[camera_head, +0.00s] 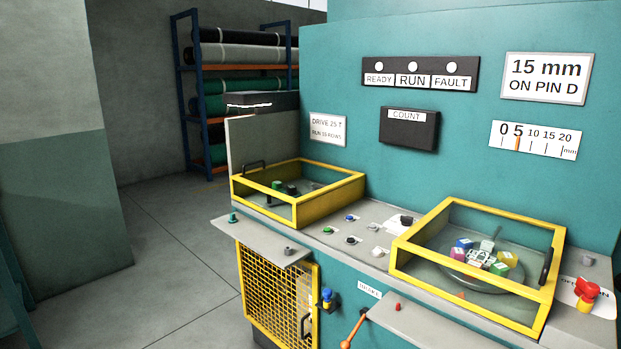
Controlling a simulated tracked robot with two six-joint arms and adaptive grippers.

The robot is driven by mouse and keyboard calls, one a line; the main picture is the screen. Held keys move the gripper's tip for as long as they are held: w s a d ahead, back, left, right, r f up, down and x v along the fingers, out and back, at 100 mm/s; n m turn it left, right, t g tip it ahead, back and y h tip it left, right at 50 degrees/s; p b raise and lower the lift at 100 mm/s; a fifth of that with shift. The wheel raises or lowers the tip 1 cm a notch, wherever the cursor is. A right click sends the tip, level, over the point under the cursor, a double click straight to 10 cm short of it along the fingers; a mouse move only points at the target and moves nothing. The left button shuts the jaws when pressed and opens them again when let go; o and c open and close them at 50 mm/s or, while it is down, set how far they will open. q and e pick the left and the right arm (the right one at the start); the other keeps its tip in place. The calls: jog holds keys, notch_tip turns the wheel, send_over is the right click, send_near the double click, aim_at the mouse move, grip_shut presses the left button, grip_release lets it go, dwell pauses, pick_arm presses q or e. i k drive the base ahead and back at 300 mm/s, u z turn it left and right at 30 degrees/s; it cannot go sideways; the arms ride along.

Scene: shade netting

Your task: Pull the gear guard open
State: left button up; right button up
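No label in view names the gear guard. A yellow-framed mesh door (279,296) covers the lower front of the teal machine and looks shut, with a dark handle (305,326) near its right edge. Two yellow-framed guards with clear panels sit on the machine top. The left one (318,206) has a black handle (253,166) and covers small green and dark parts. The right one (476,304) has a black handle (546,265) and covers a round plate (464,276) with several coloured blocks. Neither of my grippers is in view.
A grey shelf (262,242) juts out above the mesh door. A blue-topped knob (327,298) and an orange lever (354,329) stick out right of it. A red knob (587,289) stands at the far right. The floor (180,265) left of the machine is clear.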

aim_at(356, 176)
jog(key=u, duration=0.15)
jog(key=i, duration=0.9)
jog(key=u, duration=0.75)
jog(key=k, duration=1.05)
jog(key=u, duration=1.4)
jog(key=i, duration=1.35)
jog(key=z, duration=0.35)
jog(key=i, duration=1.4)
jog(key=z, duration=1)
jog(key=i, duration=1.15)
jog(key=z, duration=0.95)
